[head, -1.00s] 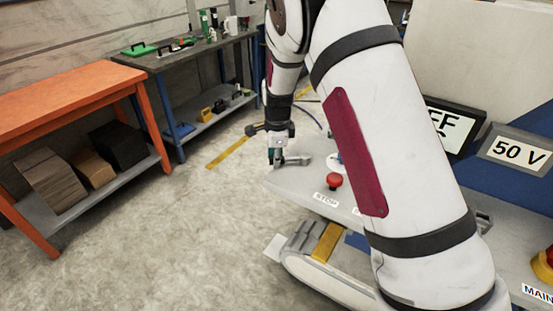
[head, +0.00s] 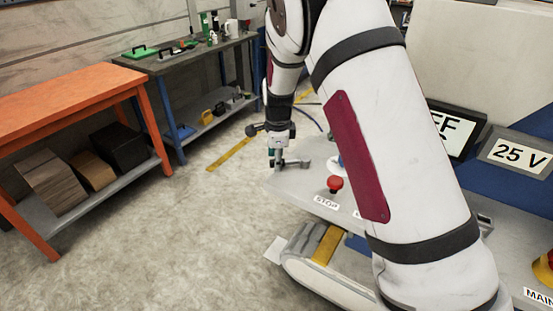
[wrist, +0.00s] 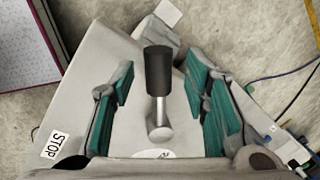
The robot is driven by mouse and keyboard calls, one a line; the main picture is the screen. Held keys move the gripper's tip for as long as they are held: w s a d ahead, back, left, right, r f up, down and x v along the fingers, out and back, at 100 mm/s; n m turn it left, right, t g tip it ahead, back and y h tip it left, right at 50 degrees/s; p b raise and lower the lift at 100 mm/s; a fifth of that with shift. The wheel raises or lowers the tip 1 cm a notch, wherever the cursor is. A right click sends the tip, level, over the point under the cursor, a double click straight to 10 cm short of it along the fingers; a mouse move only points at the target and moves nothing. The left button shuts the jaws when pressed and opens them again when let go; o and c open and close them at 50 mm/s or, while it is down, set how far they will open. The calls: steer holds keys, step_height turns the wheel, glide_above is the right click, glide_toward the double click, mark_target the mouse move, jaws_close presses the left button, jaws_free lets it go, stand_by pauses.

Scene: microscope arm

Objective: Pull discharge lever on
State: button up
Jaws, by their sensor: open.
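The lever, with a black grip (wrist: 158,70) and a grey metal shaft (wrist: 159,112), stands between my fingers in the wrist view. I take it to be the discharge lever; no label naming it is readable. My gripper (head: 276,158) is over the far left end of the grey console (head: 305,178). Its teal-padded fingers are open, one on each side of the lever, with a visible gap on both sides. In the head view the lever is small and partly hidden by my gripper.
A red stop button (head: 335,184) stands on the console beside a STOP label (wrist: 58,144). A display (head: 521,155) reads 25 V; another screen (head: 450,127) is half hidden by my arm. An orange bench (head: 70,95) stands left, with clear floor between.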

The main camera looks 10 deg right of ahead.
step_height(320, 180, up, 11)
steer(key=s, duration=0.2)
steer(key=shift+s+r, duration=0.1)
